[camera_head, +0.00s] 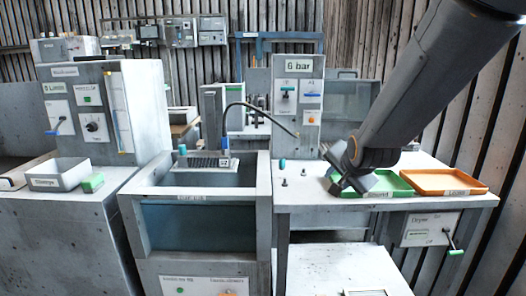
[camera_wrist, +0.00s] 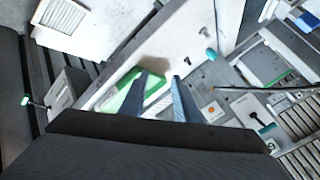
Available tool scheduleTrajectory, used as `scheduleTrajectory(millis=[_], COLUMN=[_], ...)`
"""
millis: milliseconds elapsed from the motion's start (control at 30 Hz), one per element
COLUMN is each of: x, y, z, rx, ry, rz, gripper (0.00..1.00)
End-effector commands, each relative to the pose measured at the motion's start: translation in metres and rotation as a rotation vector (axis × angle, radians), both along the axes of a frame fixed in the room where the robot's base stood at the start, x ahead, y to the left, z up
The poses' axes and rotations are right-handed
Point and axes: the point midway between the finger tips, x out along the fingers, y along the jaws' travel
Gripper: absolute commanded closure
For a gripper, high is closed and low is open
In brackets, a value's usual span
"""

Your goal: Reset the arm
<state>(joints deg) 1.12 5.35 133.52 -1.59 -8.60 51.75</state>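My gripper (camera_head: 343,187) is over the left end of the green tray (camera_head: 396,184) on the right-hand bench, with the arm reaching down from the upper right. In the wrist view my gripper (camera_wrist: 160,76) shows two dark fingers apart, with nothing seen between them. The green tray (camera_wrist: 128,84) lies behind the fingers there, partly hidden by them. In the head view the arm and gripper hide the tray's left part. Whether the fingertips touch the tray is not clear.
An orange tray (camera_head: 445,181) lies right of the green one. Left of my gripper stand a "6 bar" panel (camera_head: 299,92), a thin curved hose (camera_head: 262,107) and a small teal piece (camera_head: 282,164). A sink-like station (camera_head: 200,215) and a white bin (camera_head: 58,172) are further left.

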Motion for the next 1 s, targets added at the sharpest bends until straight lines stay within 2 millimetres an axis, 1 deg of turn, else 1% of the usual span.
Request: scheduleTrajectory(millis=[33,67,100,167,200,267,300,400,500,600,633,1000], x=[-0.027,-0.044,-0.068,-0.104,-0.129,-0.164,-0.186,-0.231,-0.260,-0.274,-0.275,-0.275], y=[0.002,0.003,0.004,0.005,0.006,0.008,0.009,0.011,0.012,0.013,0.013,0.013], z=[-0.019,-0.031,-0.046,-0.065,-0.076,-0.089,-0.095,-0.105,-0.110,-0.111,-0.111,-0.111], rx=[-0.065,-0.106,-0.156,-0.222,-0.259,-0.301,-0.322,-0.353,-0.364,-0.367,-0.367,-0.367], ry=[0.096,0.157,0.238,0.356,0.429,0.530,0.589,0.704,0.775,0.808,0.811,0.811], rz=[0.062,0.108,0.171,0.276,0.348,0.455,0.523,0.670,0.771,0.821,0.826,0.826], gripper=[0.71,0.71,0.71,0.71,0.71,0.71,0.71,0.71,0.71,0.71,0.71,0.71])
